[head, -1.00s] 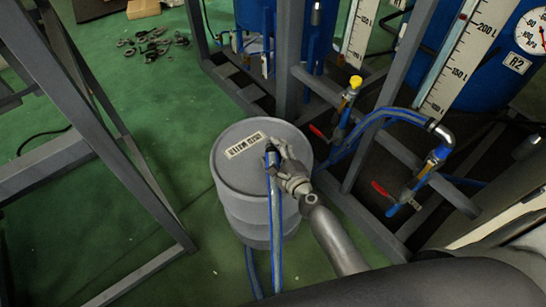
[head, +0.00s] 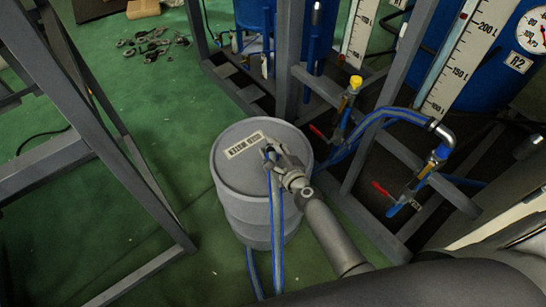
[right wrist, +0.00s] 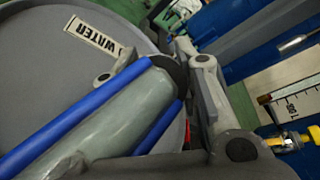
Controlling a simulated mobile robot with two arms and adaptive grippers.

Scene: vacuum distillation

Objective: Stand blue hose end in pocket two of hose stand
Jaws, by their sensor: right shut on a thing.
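My right gripper (head: 270,154) is over the top of a grey drum and shut on the upper end of a clear hose with blue stripes (head: 279,225). The hose hangs down the drum's near side toward the floor. In the right wrist view the hose (right wrist: 115,120) runs up between the gripper's fingers (right wrist: 180,65), with its tip mostly hidden by them. I cannot tell whether the end touches the drum lid. I cannot make out a hose stand or its pockets in these views. My left gripper is not in view.
The grey drum (head: 233,181) has a white label (head: 244,145) reading WATER. Steel frame posts (head: 290,60) stand behind it. Valves with red handles (head: 383,190) and blue-striped hoses are at the right. A grey frame (head: 150,170) stands left, with open green floor between.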

